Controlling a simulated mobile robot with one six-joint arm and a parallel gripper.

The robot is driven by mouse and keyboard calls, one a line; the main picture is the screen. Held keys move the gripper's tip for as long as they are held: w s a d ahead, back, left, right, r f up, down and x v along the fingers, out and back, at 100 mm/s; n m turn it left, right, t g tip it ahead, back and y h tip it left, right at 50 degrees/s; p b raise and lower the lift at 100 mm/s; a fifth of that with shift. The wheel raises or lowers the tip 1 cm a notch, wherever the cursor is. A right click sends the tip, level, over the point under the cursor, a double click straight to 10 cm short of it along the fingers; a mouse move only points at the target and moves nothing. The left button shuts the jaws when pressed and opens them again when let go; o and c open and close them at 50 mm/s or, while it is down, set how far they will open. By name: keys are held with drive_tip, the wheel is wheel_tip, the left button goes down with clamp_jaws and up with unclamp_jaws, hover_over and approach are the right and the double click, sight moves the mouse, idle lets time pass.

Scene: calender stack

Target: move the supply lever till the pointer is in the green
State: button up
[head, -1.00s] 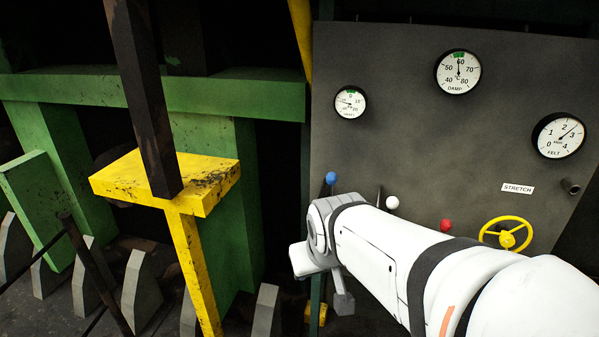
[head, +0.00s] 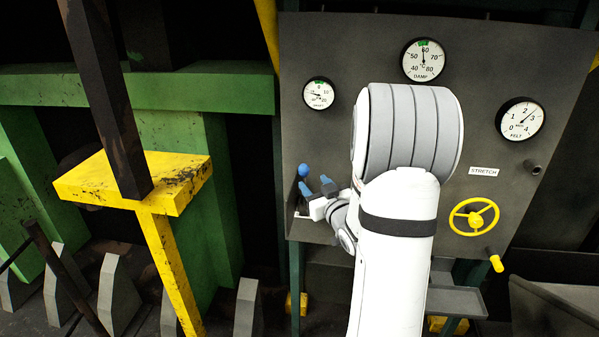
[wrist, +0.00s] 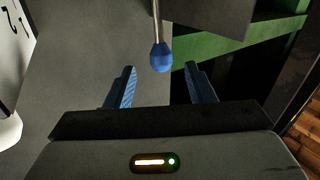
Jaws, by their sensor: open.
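A lever with a blue ball knob (head: 304,170) stands out from the left edge of the grey panel. In the wrist view the blue knob (wrist: 161,57) hangs on a thin metal rod, just beyond my fingertips and between their lines, touching neither. My gripper (head: 317,187) is open and empty, its two blue fingers (wrist: 161,80) spread. The small left gauge (head: 319,94) has a green mark at its top; its pointer lies to the left, outside the green. The damp gauge (head: 423,61) has its pointer near 60, at its green mark. My arm hides the white and red knobs.
The grey panel (head: 465,110) also carries the felt gauge (head: 519,119), a yellow handwheel (head: 474,217) and a yellow-ended handle (head: 496,263). A yellow bracket (head: 100,180) with a dark post stands left. A green frame (head: 215,200) is behind it.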

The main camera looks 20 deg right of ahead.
sight(306, 175)
drive_tip(key=w+p, duration=0.2)
drive_tip(key=w, duration=0.5)
drive_tip(key=shift+w+p, duration=0.35)
drive_tip(key=shift+p, duration=0.05)
drive_tip(key=shift+c, duration=0.2)
clamp_jaws()
